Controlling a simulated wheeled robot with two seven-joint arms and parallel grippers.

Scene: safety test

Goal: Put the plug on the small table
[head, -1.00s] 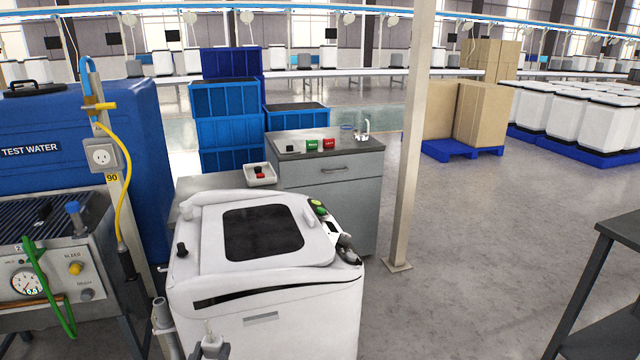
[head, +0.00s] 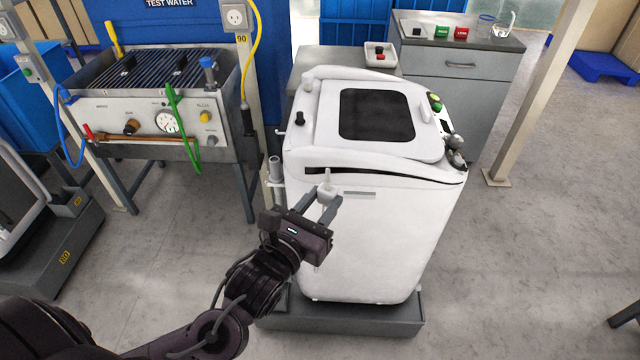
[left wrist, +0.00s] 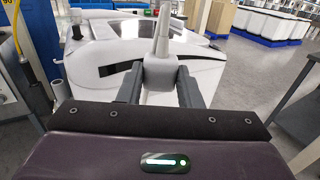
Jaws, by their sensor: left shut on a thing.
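The plug (head: 326,192) is a small pale grey piece with a narrow upright tip. My left gripper (head: 322,204) is shut on it, in front of the white machine's front face. In the left wrist view, the plug (left wrist: 160,72) stands between the two dark fingers of my left gripper (left wrist: 159,84), tip upward. A low grey table (head: 318,60) stands behind the white machine, partly hidden by it. I cannot tell if this is the small table. My right gripper is not in view.
The white machine (head: 380,235) stands on a dark base (head: 345,318) close to the plug. A grey pipe (head: 276,172) rises left of it. A gauge bench (head: 150,120) is at the left. A white tray (head: 380,62) sits on the low table.

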